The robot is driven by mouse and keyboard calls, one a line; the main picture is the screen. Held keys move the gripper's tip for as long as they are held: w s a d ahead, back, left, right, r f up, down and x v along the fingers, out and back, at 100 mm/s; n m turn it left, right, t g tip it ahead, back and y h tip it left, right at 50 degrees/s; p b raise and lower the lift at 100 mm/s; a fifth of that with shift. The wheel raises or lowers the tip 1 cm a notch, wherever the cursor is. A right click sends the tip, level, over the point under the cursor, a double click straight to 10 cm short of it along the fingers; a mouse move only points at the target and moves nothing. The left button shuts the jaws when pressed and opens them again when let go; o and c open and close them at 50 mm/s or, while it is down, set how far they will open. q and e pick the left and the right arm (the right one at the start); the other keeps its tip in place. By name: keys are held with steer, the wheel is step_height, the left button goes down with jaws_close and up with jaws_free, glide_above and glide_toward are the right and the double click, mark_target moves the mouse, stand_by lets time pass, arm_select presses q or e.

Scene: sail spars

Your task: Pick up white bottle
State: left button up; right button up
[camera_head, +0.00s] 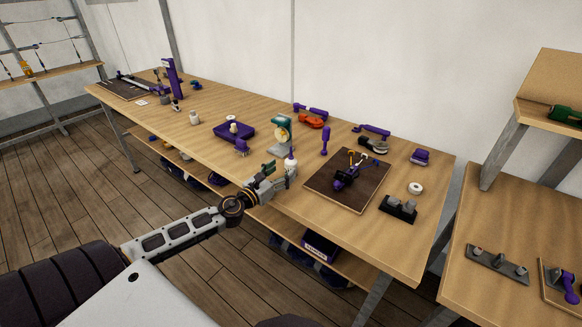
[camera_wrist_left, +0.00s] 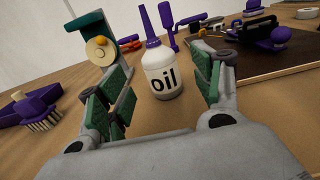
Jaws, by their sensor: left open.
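The white bottle (camera_wrist_left: 162,72) has a purple nozzle and the word "oil" on it. It stands upright on the workbench, between and ahead of the open fingers in the left wrist view. In the head view the white bottle (camera_head: 291,166) shows at the end of my left arm, partly behind the gripper. My left gripper (camera_wrist_left: 160,95) is open, with green pads on its fingers; it also shows in the head view (camera_head: 279,176). The fingers are on either side of the bottle's line, and I cannot tell whether they touch it. My right gripper is not in view.
A purple brush (camera_wrist_left: 38,109) and purple tray (camera_head: 234,131) lie to the left. A dark board (camera_head: 336,192) with tools lies to the right. A lower shelf (camera_head: 340,262) runs under the workbench (camera_head: 398,249).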

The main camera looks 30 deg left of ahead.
mark_target(287, 166)
arm_select(q)
steer(key=shift+w, duration=0.6)
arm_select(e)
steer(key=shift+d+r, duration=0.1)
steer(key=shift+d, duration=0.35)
arm_select(q)
steer(key=shift+w, duration=0.15)
steer(key=shift+w+d+r, duration=0.1)
steer(key=shift+w, duration=0.4)
steer(key=shift+w+p, duration=0.35)
steer(key=shift+w, duration=1.6)
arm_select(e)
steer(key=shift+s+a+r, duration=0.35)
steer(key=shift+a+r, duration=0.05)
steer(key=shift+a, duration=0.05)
